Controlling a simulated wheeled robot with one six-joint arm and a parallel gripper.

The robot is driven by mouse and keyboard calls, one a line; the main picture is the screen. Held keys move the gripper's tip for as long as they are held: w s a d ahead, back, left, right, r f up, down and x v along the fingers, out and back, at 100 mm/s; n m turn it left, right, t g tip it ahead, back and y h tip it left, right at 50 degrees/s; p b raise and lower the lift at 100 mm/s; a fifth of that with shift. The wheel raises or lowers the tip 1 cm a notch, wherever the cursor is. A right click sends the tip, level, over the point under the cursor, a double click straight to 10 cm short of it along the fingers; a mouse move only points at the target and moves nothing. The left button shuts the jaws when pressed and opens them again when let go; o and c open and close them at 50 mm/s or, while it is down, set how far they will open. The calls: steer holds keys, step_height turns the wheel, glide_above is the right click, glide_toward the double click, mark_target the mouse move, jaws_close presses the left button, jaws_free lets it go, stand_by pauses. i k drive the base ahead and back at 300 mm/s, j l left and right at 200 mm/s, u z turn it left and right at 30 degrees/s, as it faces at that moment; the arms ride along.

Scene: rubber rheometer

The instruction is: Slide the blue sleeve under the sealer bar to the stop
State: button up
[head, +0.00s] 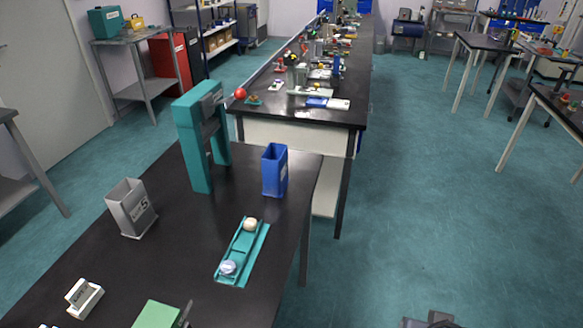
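On the near black bench, a tall blue open-topped rectangular box (275,170) stands upright with a pale label on its side. It is the only blue sleeve-like thing on this bench; I cannot tell if it is the sleeve. Left of it stands a teal upright frame (197,137) with two legs and a gap between them. I cannot make out a sealer bar or a stop on it. The blue box is beside the frame, apart from it. My gripper's fingers do not show.
A cluttered long bench stands behind.

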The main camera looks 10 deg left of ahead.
mark_target(275, 170)
steer(key=i+j+u, duration=0.1)
steer(key=i, duration=0.85)
